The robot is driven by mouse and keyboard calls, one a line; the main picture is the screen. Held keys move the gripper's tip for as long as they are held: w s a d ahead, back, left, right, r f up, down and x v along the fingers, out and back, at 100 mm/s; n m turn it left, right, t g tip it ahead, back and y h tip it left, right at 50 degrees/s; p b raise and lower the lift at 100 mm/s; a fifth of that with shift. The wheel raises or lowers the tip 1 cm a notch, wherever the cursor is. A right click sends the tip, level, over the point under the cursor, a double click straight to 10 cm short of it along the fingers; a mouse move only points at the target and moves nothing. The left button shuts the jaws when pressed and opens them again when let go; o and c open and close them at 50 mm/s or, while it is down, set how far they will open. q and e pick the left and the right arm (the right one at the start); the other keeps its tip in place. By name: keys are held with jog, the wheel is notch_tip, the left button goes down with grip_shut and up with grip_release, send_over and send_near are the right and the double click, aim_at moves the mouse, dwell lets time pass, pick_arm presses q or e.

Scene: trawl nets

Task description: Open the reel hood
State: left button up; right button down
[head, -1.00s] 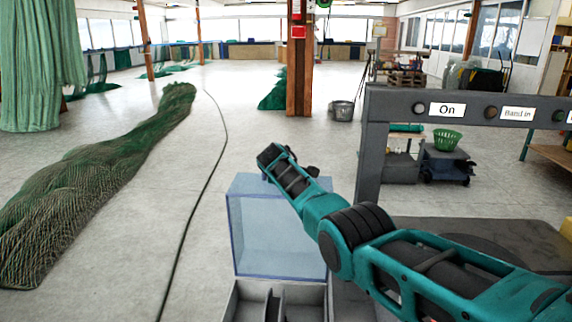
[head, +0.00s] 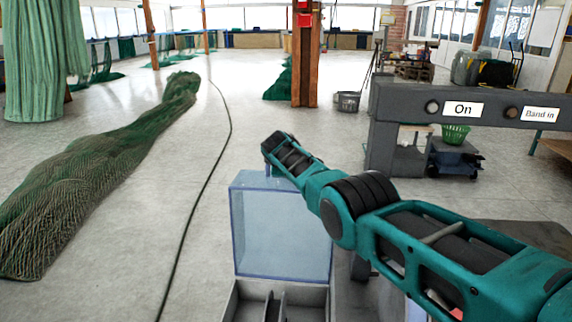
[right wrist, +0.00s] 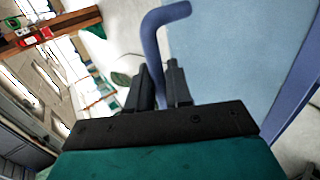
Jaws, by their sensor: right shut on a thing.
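The reel hood (head: 282,232) is a clear bluish box with blue edges, low in the middle of the head view. It stands above a grey open-topped housing. My right arm reaches from the lower right to the hood's top, and its wrist hides the handle and fingertips there. In the right wrist view, my right gripper (right wrist: 160,84) is shut on the hood's bent blue handle (right wrist: 152,42). The clear panel of the hood (right wrist: 225,55) fills the right of that view. My left gripper is out of view.
A grey frame (head: 382,135) with an "On" label (head: 462,109) stands right of the hood, behind my arm. A dark hose (head: 205,177) and a long green net pile (head: 105,185) lie on the left floor. A wooden post (head: 305,60) stands behind.

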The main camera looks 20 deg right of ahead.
jog(key=c, duration=1.2)
grip_release()
jog(key=shift+f, duration=0.1)
jog(key=shift+a+r, duration=0.1)
jog(key=shift+r, duration=0.1)
jog(key=shift+s+a+r, duration=0.3)
jog(key=shift+s+r, duration=0.05)
jog(key=shift+s, duration=0.1)
jog(key=shift+s+a+r+p, duration=0.15)
jog(key=shift+s+r+p, duration=0.1)
jog(key=shift+s+p, duration=0.15)
jog(key=shift+p+v, duration=0.7)
jog(key=shift+v, duration=4.5)
